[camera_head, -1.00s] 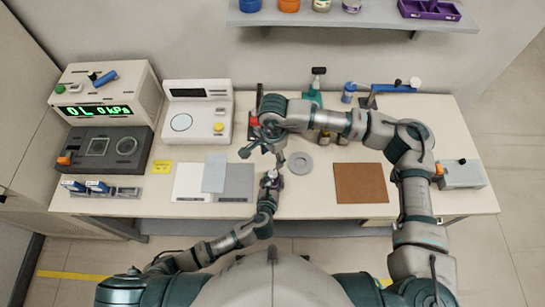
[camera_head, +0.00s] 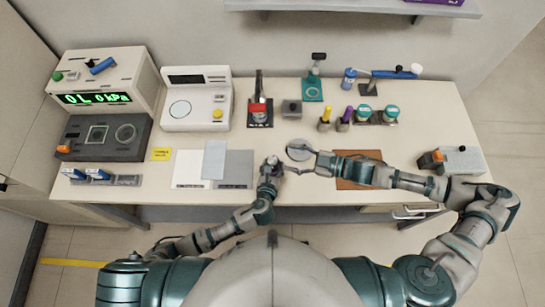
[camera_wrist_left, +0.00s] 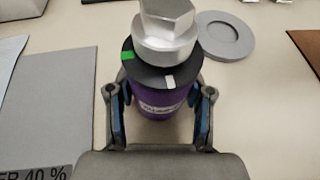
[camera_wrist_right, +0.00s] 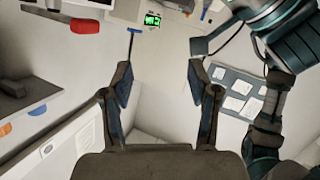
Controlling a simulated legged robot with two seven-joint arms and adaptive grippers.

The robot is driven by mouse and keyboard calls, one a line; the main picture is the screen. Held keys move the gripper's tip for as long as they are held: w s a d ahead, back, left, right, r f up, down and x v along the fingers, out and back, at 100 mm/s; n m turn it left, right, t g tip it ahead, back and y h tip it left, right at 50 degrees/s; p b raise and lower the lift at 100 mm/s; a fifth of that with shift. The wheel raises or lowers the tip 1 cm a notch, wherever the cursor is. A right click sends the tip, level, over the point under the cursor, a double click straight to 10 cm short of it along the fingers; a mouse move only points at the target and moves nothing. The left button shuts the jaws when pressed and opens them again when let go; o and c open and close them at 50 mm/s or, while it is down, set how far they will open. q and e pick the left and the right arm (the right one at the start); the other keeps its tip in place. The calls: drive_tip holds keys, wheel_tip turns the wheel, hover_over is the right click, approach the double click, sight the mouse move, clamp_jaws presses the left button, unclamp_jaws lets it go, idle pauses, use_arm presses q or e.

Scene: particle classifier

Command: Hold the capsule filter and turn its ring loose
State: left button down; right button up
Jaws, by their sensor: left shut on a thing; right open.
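The capsule filter (camera_wrist_left: 160,100) stands upright in the left wrist view, with a purple body and a pale label. A dark ring (camera_wrist_left: 150,72) with a green mark and a white mark sits around its top, under a silver hex cap (camera_wrist_left: 166,28). My left gripper (camera_wrist_left: 160,118) is shut around the purple body, below the ring. In the head view my left gripper (camera_head: 272,168) largely hides the filter. My right gripper (camera_head: 298,160) is open and empty, just right of the filter, with its fingers pointing left. The right wrist view shows its fingers (camera_wrist_right: 159,85) apart with nothing between them.
A grey round dish (camera_head: 298,150) lies close by the right gripper. A brown mat (camera_head: 359,184) lies under my right arm. White and grey mats (camera_head: 233,169) lie left of the filter. Scale (camera_head: 197,98), stands and bottles line the back. The table's front edge is near.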

sight(274, 158)
use_arm(q)
drive_tip(key=shift+s, duration=0.1)
use_arm(e)
wheel_tip(274, 158, down, 4)
drive_tip(key=d+m+h, duration=0.2)
drive_tip(key=d+m, duration=0.1)
drive_tip(key=m, duration=0.2)
drive_tip(key=x, duration=1.1)
drive_tip(key=shift+a, duration=0.25)
clamp_jaws()
drive_tip(key=shift+r+n, duration=0.1)
drive_tip(key=shift+n, duration=0.3)
drive_tip(key=shift+n+g+y, duration=0.4)
drive_tip(key=shift+g, duration=0.1)
